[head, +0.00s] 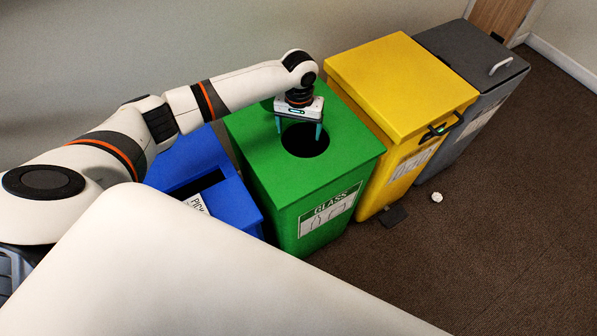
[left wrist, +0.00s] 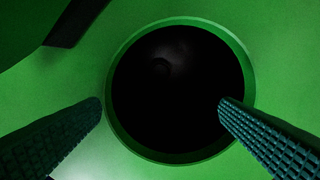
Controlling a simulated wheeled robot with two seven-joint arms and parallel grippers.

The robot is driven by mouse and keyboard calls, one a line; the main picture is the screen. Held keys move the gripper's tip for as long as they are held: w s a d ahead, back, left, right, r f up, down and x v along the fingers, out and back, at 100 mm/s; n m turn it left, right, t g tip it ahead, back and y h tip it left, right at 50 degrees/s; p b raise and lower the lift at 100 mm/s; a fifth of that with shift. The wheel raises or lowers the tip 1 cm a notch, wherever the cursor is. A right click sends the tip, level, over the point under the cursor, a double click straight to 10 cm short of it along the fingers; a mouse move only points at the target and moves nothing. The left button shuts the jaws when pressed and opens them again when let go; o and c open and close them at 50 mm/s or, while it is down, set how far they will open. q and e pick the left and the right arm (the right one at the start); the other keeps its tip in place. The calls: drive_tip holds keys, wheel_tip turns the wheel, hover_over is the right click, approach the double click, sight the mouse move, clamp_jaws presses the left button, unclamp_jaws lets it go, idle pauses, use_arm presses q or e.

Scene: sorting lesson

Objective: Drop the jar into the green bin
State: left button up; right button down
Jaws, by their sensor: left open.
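The green bin (head: 352,152) has a round hole in its lid and a "GLASS" label on its front. My left gripper (head: 299,138) is open over the hole, pointing down, with nothing between its fingers. In the left wrist view the hole's rim (left wrist: 118,134) lies between and beyond the two fingertips (left wrist: 160,104). The inside is almost black. A faint rounded shape (left wrist: 161,66) shows in the dark; I cannot tell whether it is the jar. No jar shows clearly in either view. My right gripper is not in view.
A blue bin (head: 236,205) stands left of the green one. A yellow bin (head: 400,85) and a grey bin (head: 470,55) with a handle stand to the right. A crumpled white scrap (head: 437,197) lies on the brown floor, which is open at right.

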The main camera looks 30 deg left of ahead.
use_arm(q)
wheel_tip(320, 180, up, 12)
drive_tip(key=p, duration=0.1)
idle(0.7)
